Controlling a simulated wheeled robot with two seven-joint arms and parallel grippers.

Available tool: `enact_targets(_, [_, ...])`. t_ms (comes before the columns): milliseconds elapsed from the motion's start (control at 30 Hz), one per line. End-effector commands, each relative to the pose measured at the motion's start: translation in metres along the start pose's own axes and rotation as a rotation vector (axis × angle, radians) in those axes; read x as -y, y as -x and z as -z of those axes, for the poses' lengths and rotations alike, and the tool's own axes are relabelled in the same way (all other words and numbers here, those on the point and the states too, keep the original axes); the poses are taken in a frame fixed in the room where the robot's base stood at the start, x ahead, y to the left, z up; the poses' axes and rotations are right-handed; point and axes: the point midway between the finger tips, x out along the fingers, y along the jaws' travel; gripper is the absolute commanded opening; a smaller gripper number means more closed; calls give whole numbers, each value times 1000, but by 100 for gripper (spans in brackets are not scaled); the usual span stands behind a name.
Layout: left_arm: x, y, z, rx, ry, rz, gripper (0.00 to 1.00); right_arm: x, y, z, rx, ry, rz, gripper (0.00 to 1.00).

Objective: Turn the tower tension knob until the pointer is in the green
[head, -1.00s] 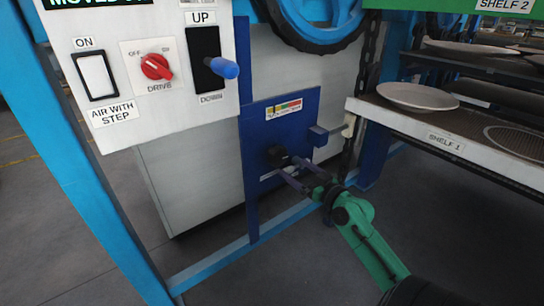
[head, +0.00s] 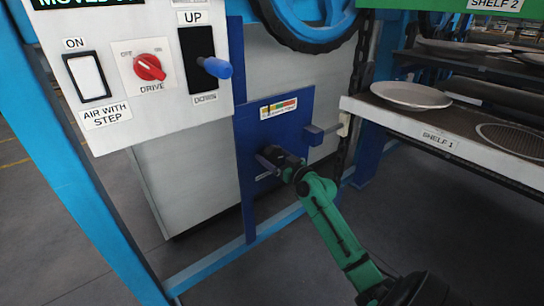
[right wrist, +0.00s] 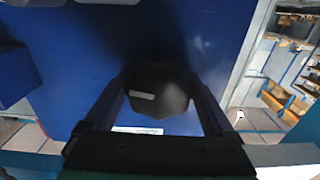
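The tension knob, black and lobed with a white mark, sits on a blue panel (head: 250,140). In the right wrist view the knob (right wrist: 165,85) is between the two fingers of my right gripper (right wrist: 158,92), its white mark at its left side. The fingers lie along both sides of the knob; I cannot tell whether they press on it. In the head view my right gripper (head: 270,160) is at the knob and hides most of it. A gauge strip (head: 278,107) with red, yellow and green bands is above; its pointer is too small to read. My left gripper is not in view.
A blue block (head: 315,132) juts out right of the knob. A white control box (head: 130,60) with a red drive knob and a blue-handled lever is at upper left. Shelf 1 (head: 390,118), with a plate (head: 411,95), is at right. A blue frame bar runs below.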

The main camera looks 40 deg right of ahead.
Motion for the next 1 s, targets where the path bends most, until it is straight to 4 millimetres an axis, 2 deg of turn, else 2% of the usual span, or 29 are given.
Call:
enact_targets(133, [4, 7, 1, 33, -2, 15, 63, 0, 0, 2, -2, -106, 0, 33])
enact_targets(333, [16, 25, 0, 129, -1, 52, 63, 0, 0, 2, -5, -380, 0, 33])
enact_targets(633, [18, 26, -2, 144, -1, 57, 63, 0, 0, 1, -7, -420, 0, 33])
enact_targets(667, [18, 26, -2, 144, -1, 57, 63, 0, 0, 1, -7, -420, 0, 96])
enact_targets(700, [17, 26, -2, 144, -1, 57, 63, 0, 0, 1, -7, -420, 0, 100])
enact_targets(1000, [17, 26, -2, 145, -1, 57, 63, 1, 4, 0, -5, -418, 0, 100])
